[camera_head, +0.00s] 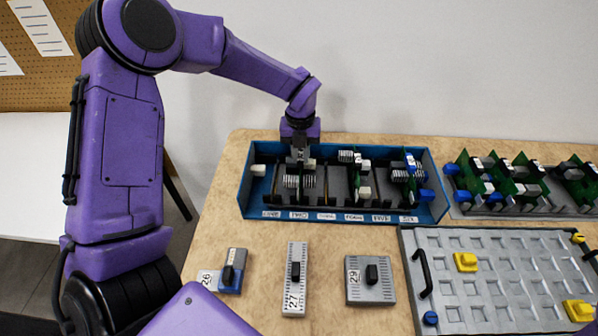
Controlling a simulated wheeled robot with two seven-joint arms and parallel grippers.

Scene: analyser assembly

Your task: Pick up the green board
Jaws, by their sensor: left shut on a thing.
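A blue rack (246,206) with labelled slots stands at the back of the table and holds several upright boards. My left gripper (299,160) reaches down into its left half, shut on a board with grey finned parts (292,181). That board is still between the rack walls, and its colour is mostly hidden by the gripper and fins. A green board (365,173) stands upright near the rack's middle, and another with blue and grey parts stands at the right (409,172). My right gripper is not in view.
Another tray of green boards (488,210) is at the back right. A grey panel (480,243) with black handles and yellow and blue pieces lies in front of it. Modules 26 (209,280), 27 (292,302) and 29 (384,291) lie at the front, with bare table between.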

